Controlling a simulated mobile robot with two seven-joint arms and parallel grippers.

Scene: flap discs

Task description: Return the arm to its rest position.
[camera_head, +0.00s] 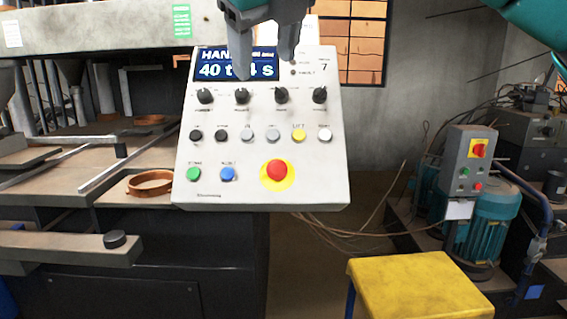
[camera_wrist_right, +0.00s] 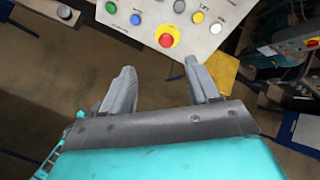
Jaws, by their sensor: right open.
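My right gripper (camera_head: 266,68) hangs at the top middle of the head view, in front of the display of a white control panel (camera_head: 330,190). Its two grey fingers are apart with nothing between them. In the right wrist view the gripper (camera_wrist_right: 160,80) is open and empty, and the lower part of the panel (camera_wrist_right: 205,45) shows beyond the fingertips. The panel has a row of black knobs, a row of small buttons, a green button (camera_head: 193,174), a blue button (camera_head: 227,174) and a red mushroom button (camera_head: 277,170) on a yellow ring. My left gripper is not in view.
A yellow stool (camera_head: 420,285) stands at the lower right. A grey switch box (camera_head: 471,160) and a teal motor (camera_head: 490,225) are at the right. A dark machine with a brown ring (camera_head: 150,183) fills the left. Loose cables hang behind the panel.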

